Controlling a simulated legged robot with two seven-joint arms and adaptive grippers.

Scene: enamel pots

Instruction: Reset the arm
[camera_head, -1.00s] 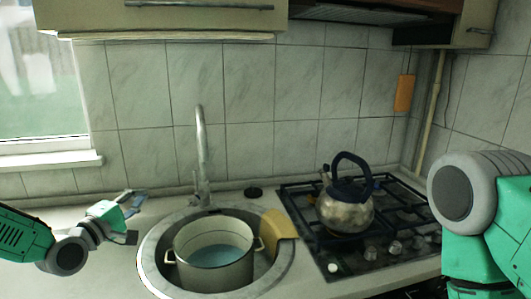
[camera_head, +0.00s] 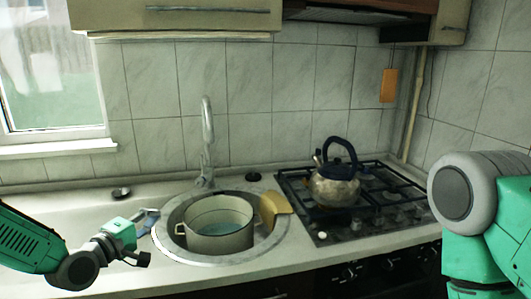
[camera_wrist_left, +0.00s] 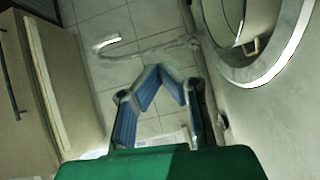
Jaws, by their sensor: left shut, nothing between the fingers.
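My left gripper (camera_head: 148,222) reaches in from the left, in front of and left of the sink. Its blue-padded fingers also show in the left wrist view (camera_wrist_left: 162,78), closed together at the tips with nothing between them. It touches neither the pot nor the sink that I can see. My right arm (camera_head: 460,200) stands at the right edge. Its gripper is out of view.
A pale enamel pot (camera_head: 220,238) with bluish contents stands in the round sink (camera_head: 172,247), below the faucet (camera_head: 207,140). A kettle (camera_head: 335,187) sits on the black gas stove (camera_head: 400,205). The counter (camera_head: 60,205) at the left is mostly clear.

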